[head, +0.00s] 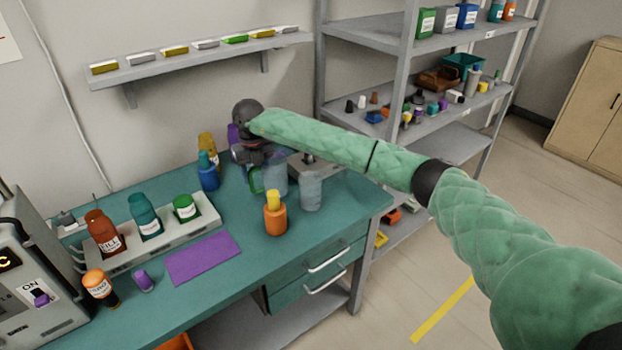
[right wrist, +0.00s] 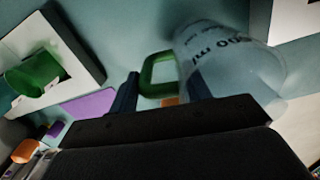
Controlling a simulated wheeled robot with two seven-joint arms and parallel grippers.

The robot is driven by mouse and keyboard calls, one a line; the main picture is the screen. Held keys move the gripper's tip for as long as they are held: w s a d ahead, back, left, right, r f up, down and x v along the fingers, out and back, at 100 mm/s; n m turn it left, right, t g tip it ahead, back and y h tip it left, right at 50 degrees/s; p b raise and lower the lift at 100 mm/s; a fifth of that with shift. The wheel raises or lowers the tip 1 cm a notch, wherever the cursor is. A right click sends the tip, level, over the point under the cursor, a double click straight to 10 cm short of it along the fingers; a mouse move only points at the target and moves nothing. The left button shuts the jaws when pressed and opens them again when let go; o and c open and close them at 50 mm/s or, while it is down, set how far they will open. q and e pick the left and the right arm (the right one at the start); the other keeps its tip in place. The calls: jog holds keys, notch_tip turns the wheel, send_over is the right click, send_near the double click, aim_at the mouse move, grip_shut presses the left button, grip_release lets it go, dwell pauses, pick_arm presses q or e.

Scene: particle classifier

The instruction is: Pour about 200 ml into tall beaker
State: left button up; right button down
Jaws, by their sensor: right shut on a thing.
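A clear beaker (head: 274,178) with a green handle stands roughly upright over the teal bench. In the right wrist view the beaker (right wrist: 235,68) shows "500 ml" print, and its green handle (right wrist: 150,72) lies between my fingers. My right gripper (head: 256,165) is shut on this handle; it also shows in the right wrist view (right wrist: 161,90). I cannot tell whether the beaker touches the bench. A second clear, tall beaker (head: 311,190) stands just to its right on the bench. Liquid levels are hard to make out. My left gripper is out of view.
An orange bottle with a yellow cap (head: 275,214) stands in front of the beakers. A grey device (head: 312,165) sits behind them. A blue bottle (head: 208,172) stands to the left. A purple mat (head: 203,257) and a white rack (head: 125,240) with bottles lie further left.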

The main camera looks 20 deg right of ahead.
aim_at(263, 170)
jog(key=shift+r+n, duration=0.1)
jog(key=shift+n, duration=0.6)
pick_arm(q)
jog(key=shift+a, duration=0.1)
